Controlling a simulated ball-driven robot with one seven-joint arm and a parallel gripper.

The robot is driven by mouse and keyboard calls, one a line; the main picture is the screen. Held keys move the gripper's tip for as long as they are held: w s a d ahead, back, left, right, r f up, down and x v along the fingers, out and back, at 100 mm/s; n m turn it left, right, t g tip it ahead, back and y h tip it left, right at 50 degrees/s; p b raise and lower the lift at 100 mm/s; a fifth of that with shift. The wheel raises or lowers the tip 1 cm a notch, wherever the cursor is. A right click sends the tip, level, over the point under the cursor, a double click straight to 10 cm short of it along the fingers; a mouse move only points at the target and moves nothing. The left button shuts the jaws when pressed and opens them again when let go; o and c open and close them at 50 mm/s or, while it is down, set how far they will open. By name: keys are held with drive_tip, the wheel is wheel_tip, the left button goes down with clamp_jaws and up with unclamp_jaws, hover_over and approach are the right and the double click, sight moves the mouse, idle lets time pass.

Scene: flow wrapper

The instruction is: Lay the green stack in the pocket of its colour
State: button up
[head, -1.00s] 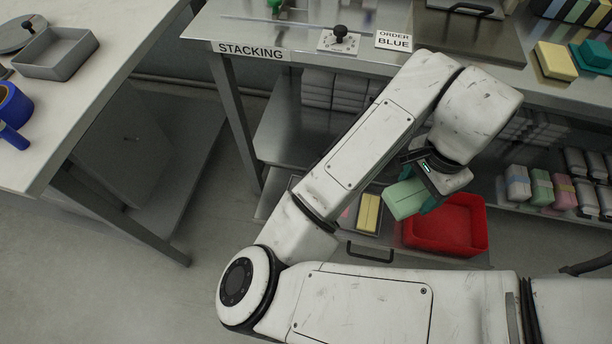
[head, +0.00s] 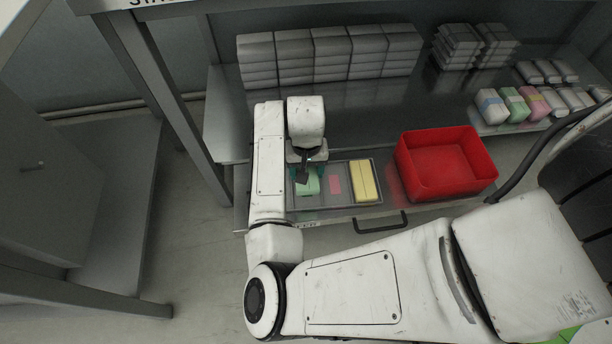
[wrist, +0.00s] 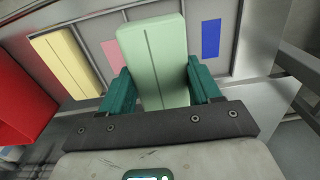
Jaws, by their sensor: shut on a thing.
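My gripper (head: 308,176) is shut on the green stack (head: 308,187), with a teal finger on each side of it. In the wrist view the gripper (wrist: 160,88) holds the pale green stack (wrist: 152,50) over the tray, between a pink patch (wrist: 114,52) and a blue patch (wrist: 210,38). The grey tray (head: 337,203) lies on the lower shelf. No green patch shows; the floor under the stack is hidden. I cannot tell whether the stack touches it. The pink patch (head: 335,185) also shows in the head view.
A yellow stack (head: 365,180) lies in the tray's right pocket. A red bin (head: 445,165) stands right of the tray. Grey stacks (head: 330,55) stand behind, and wrapped bundles (head: 518,103) lie at right. A table leg (head: 160,90) is left of my arm.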

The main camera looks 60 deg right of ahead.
drive_tip(key=shift+f+b, duration=3.2)
drive_tip(key=shift+f, duration=0.3)
drive_tip(key=shift+f, duration=0.2)
drive_tip(key=o, duration=1.1)
wheel_tip(320, 180, up, 11)
drive_tip(key=p, duration=0.6)
drive_tip(key=shift+f, duration=0.1)
